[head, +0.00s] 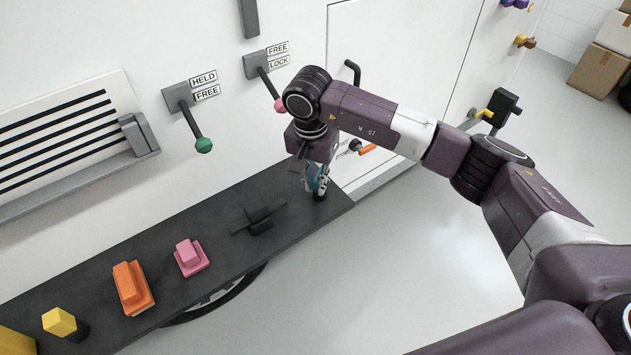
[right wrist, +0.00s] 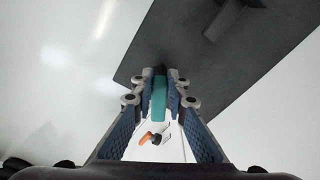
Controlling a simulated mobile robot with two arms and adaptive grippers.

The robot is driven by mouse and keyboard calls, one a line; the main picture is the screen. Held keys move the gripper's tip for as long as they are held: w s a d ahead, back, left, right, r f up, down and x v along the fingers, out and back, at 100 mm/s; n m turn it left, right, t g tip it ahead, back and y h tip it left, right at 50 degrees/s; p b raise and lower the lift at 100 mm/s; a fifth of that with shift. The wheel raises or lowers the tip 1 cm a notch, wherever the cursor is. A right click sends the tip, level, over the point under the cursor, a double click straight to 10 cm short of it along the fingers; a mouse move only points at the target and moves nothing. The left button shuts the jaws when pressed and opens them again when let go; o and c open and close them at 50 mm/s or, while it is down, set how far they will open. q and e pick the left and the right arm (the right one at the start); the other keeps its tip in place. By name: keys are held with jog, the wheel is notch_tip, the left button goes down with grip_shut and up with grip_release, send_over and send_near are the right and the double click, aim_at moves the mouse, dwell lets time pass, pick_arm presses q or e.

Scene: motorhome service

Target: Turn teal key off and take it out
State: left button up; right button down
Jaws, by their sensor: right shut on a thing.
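My right gripper (head: 316,180) points down over the far right end of the dark shelf (head: 225,237). In the right wrist view its two fingers (right wrist: 160,96) are closed on the sides of the teal key (right wrist: 159,100). Only a little of the teal shows between the fingers in the head view. A small black piece shows just below the fingertips there; I cannot tell whether the key sits in a lock or is free of it. My left gripper is not in view.
On the shelf are a black switch (head: 259,220), a pink block (head: 190,257), an orange block (head: 132,287) and a yellow knob (head: 59,321). An orange-handled key (head: 367,149) and a green-knobbed lever (head: 203,145) are on the white wall. Floor right of the shelf is clear.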

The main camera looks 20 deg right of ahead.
jog(key=shift+f+b, duration=0.75)
jog(key=shift+f, duration=0.1)
jog(key=c, duration=1.8)
grip_release()
